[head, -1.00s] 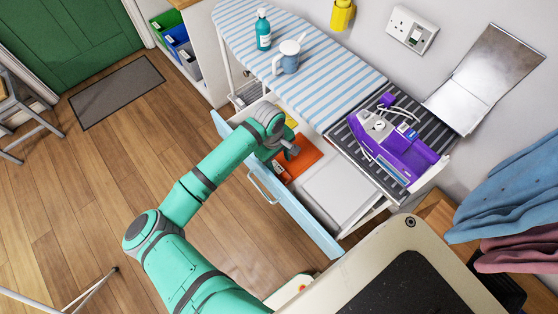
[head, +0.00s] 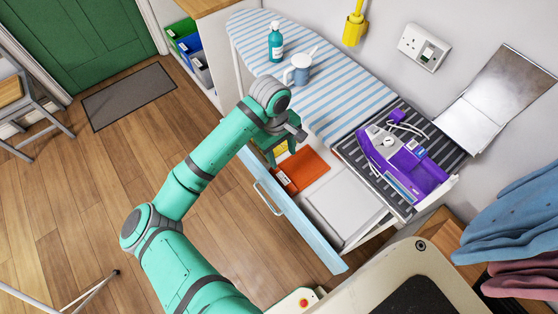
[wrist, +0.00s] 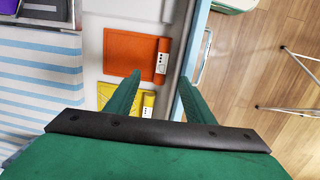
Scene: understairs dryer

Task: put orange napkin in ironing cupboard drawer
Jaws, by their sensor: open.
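The orange napkin (head: 308,166) lies flat inside the open drawer with the light blue front (head: 289,215). In the wrist view the orange napkin (wrist: 132,53) has a small orange item with a white label at its right edge, and a yellow cloth (wrist: 118,97) lies nearer to me in the same drawer. My gripper (wrist: 160,85) is open and empty above the drawer, its fingers apart over the yellow side.
A striped ironing board (head: 330,85) holds a teal bottle (head: 276,42) and a mug (head: 298,68). A purple iron (head: 405,165) sits on a dark ribbed rest right of the drawer. A pale flat panel (head: 342,203) covers the drawer's near part.

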